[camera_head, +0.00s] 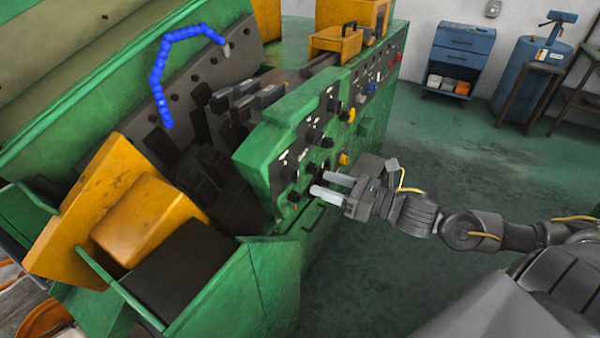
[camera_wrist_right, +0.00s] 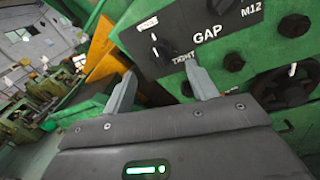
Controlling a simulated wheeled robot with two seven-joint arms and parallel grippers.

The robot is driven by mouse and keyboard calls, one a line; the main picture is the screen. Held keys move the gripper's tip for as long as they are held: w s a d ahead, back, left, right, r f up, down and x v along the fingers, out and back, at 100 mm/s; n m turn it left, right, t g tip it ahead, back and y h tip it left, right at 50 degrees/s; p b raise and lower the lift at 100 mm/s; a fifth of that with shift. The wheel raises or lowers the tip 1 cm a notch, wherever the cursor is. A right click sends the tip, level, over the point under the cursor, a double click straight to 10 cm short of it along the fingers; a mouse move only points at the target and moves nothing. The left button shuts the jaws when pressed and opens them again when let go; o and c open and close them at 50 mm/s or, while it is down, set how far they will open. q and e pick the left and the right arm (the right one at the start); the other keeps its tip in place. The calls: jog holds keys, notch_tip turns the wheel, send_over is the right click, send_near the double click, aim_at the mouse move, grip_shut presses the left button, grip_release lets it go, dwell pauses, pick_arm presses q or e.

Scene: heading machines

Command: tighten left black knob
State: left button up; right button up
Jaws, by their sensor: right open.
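A black control panel marked GAP (camera_wrist_right: 222,42) is on the face of the green machine (camera_head: 258,160). In the right wrist view, a dark knob (camera_wrist_right: 160,48) with a white mark sits on it between the LOOSE and TIGHT labels. In the head view, a black knob (camera_head: 293,196) shows low on the panel at the left, near the fingertips. My right gripper (camera_head: 319,183) is open and empty in front of the panel. In the right wrist view its fingertips (camera_wrist_right: 163,73) are spread just below the knob; contact cannot be told. My left gripper is not in view.
A yellow knob (camera_head: 344,159) is on the panel. A yellow guard (camera_head: 140,222) is at left. A blue cabinet (camera_head: 458,57) stands at the back; the floor between is clear.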

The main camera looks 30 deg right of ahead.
aim_at(292, 174)
jog(key=p+x, duration=0.2)
jog(key=x, duration=0.5)
jog(key=shift+a+p, duration=0.2)
jog(key=shift+p, duration=0.1)
jog(key=shift+w, duration=0.15)
jog(key=c, duration=1)
